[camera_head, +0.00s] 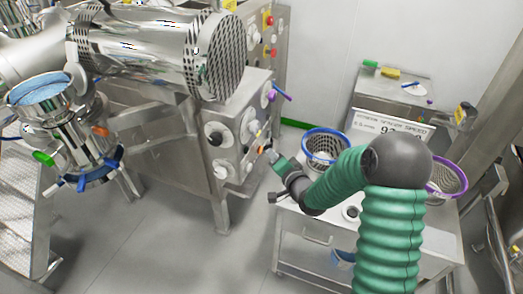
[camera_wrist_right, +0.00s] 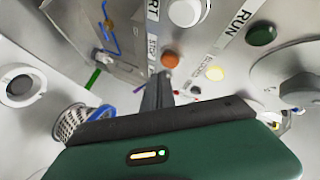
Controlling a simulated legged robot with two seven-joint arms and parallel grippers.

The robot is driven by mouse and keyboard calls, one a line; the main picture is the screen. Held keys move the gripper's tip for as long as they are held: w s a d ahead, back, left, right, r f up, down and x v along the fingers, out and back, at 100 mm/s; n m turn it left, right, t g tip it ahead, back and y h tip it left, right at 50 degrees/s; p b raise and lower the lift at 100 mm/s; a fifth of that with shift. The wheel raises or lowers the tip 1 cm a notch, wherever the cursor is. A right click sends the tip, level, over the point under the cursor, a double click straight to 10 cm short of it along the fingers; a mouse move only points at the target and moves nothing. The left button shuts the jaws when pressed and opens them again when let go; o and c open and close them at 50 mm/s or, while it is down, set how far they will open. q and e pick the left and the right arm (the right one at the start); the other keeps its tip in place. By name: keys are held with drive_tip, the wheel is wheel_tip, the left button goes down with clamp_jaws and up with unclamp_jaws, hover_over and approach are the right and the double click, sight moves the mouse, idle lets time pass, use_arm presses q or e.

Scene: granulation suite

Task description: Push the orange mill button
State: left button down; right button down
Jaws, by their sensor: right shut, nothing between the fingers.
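The orange button (camera_wrist_right: 169,60) is a round knob on the grey panel, seen in the right wrist view near the top middle. In the head view an orange spot (camera_head: 262,149) shows on the panel face just at the tip of my right gripper (camera_head: 268,153). In the right wrist view my right gripper (camera_wrist_right: 164,80) is shut and empty, its narrow fingertips pointing at the panel just below the orange button. Whether the tips touch the button cannot be told. My left gripper is not in view.
A green button (camera_wrist_right: 261,34), a white button (camera_wrist_right: 184,12) and a lit yellowish button (camera_wrist_right: 215,73) sit near the orange one. A steel cart (camera_head: 300,240) with a blue-rimmed basket (camera_head: 325,145) stands right of the mill cabinet (camera_head: 170,140). Open floor lies in front of the cabinet.

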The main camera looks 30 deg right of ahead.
drive_tip(key=s+d+p, duration=0.1)
drive_tip(key=s+d, duration=0.2)
drive_tip(key=s, duration=0.1)
drive_tip(key=shift+d, duration=0.2)
idle(0.3)
idle(0.6)
